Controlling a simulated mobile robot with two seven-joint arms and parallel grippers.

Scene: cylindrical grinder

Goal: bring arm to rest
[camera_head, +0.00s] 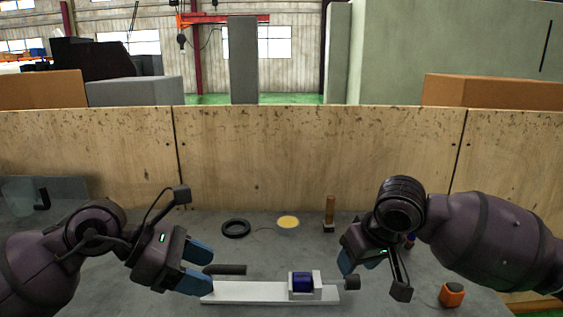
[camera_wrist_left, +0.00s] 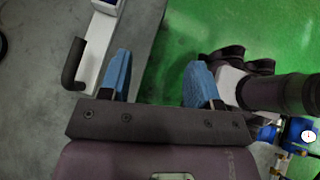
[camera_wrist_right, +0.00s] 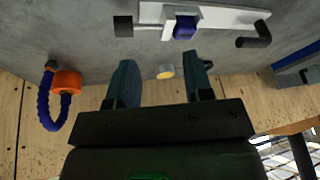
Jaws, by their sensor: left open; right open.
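My left gripper (camera_head: 203,268) is at the left end of the white fixture (camera_head: 245,292), its blue fingers apart. The left wrist view shows nothing between its fingers (camera_wrist_left: 158,75). My right gripper (camera_head: 347,262) is above the table near the fixture's right end. In the right wrist view its fingers (camera_wrist_right: 162,68) are apart with nothing held. The fixture bears a blue cylinder (camera_head: 302,282) in a white bracket. A dark bent handle (camera_head: 225,269) is at its left and a dark knob (camera_head: 351,282) at its right. The right arm hides part of the table behind it.
A plywood wall (camera_head: 300,160) closes the back of the grey table. In front of it are a black ring (camera_head: 236,228), a yellow disc (camera_head: 288,222) and an upright brown-handled tool (camera_head: 330,212). An orange item (camera_head: 452,294) is at the right. Green floor (camera_wrist_left: 185,35) lies beyond the table edge.

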